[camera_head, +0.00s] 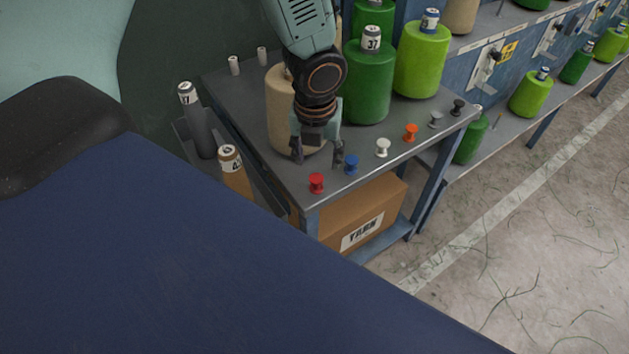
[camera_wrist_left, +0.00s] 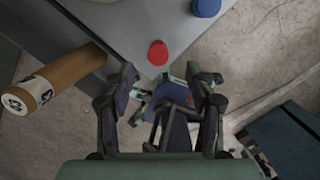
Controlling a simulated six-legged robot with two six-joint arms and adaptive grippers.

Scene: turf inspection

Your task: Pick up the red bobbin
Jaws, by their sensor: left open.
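The red bobbin (camera_head: 316,183) stands upright near the front corner of the grey metal table. In the left wrist view its round red top (camera_wrist_left: 157,53) shows just beyond the gap between my fingers, near the table's corner. My left gripper (camera_head: 318,158) is open and empty in the head view, above the table and behind the red bobbin. It also shows in the left wrist view (camera_wrist_left: 162,88) with its two fingers spread apart. The blue bobbin (camera_head: 351,164) stands close to the right of the red one. My right gripper is in neither view.
A row of white (camera_head: 382,147), orange (camera_head: 410,132) and grey bobbins continues along the table edge. Large green (camera_head: 368,85) and beige (camera_head: 281,110) yarn cones stand behind. An orange-brown tube (camera_head: 234,172) stands left of the table. A cardboard box (camera_head: 372,205) sits underneath.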

